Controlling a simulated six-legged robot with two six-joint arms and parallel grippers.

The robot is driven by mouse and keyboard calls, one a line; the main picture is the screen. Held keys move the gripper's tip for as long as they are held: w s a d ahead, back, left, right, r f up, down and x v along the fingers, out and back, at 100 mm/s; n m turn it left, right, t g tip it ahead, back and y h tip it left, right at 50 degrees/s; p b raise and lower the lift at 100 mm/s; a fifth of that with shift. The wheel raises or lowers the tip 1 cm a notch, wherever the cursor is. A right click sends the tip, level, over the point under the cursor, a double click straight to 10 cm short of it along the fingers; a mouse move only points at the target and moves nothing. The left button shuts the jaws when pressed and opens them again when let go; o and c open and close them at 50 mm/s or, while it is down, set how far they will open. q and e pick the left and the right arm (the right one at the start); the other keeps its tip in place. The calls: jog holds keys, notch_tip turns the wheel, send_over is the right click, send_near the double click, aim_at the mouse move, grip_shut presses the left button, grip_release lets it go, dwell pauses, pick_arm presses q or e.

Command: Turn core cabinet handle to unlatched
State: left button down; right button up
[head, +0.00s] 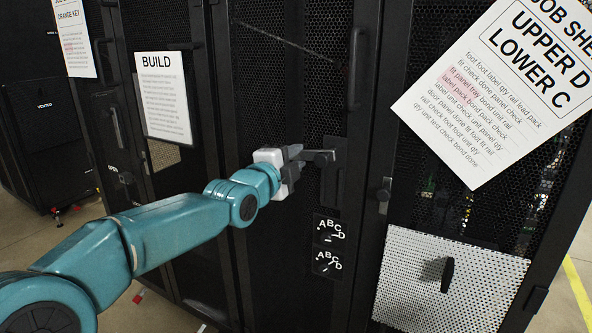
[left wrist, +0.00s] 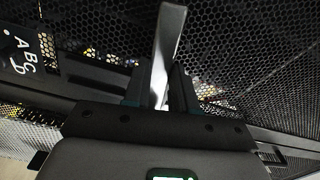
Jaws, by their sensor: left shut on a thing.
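The cabinet handle (head: 322,157) is a grey lever on a dark plate on the black perforated door in the middle of the head view. It sticks out to the left, about level. My left gripper (head: 293,166) is shut on the handle's free end. In the left wrist view the handle (left wrist: 168,45) is a grey bar standing between the two dark fingers of the left gripper (left wrist: 161,90). The fingers hide part of the bar. My right gripper is not in view.
Below the handle are two ABCD labels (head: 329,230). A tall door pull (head: 356,70) is above it. To the right are another latch (head: 384,190), a white perforated panel (head: 440,285) and a tilted job sheet (head: 490,90). A BUILD sheet (head: 163,98) hangs at left.

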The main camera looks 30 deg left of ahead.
pick_arm(q)
jog(key=shift+r+m+b, duration=0.4)
jog(key=shift+r+m, duration=0.15)
jog(key=shift+m, duration=0.45)
jog(key=shift+r, duration=0.1)
jog(key=c, duration=0.9)
grip_release()
jog(key=shift+s, duration=0.1)
jog(key=s+b, duration=0.1)
jog(key=s, duration=1.5)
jog(key=shift+a+b, duration=0.3)
